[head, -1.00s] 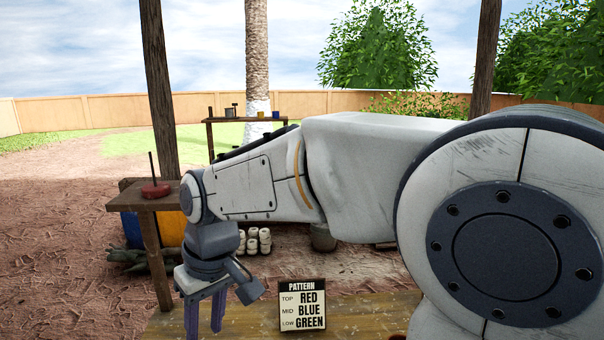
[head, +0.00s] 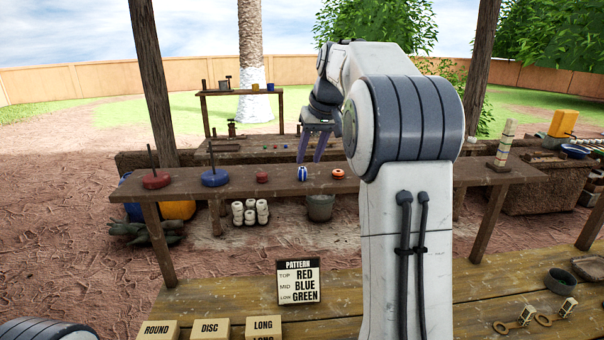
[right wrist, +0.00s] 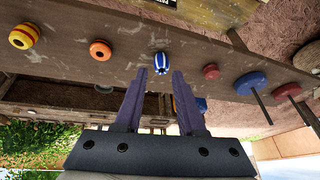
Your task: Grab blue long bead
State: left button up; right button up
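The blue long bead (head: 303,173), with white stripes, stands on the narrow wooden shelf plank (head: 240,188) in the head view. In the right wrist view the bead (right wrist: 161,62) shows just past the fingertips, roughly in line with the gap between them. My right gripper (head: 309,158) points down above and seemingly behind the bead in the head view. In the right wrist view the gripper (right wrist: 160,72) is open, with nothing between its purple fingers. I cannot tell the exact distance to the bead. My left gripper is not in view.
A red bead (head: 262,176) and an orange ring bead (head: 338,173) flank the blue one. A blue disc (head: 214,178) and red disc (head: 156,181) with rods stand farther left. A pattern sign (head: 298,283) stands in front. A striped stack (head: 503,145) stands right.

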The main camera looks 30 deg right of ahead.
aim_at(304, 169)
jog(key=shift+p+x, duration=0.7)
jog(key=shift+x, duration=2.05)
jog(key=shift+w+a+r, duration=0.1)
grip_shut()
jog(key=shift+r, duration=0.1)
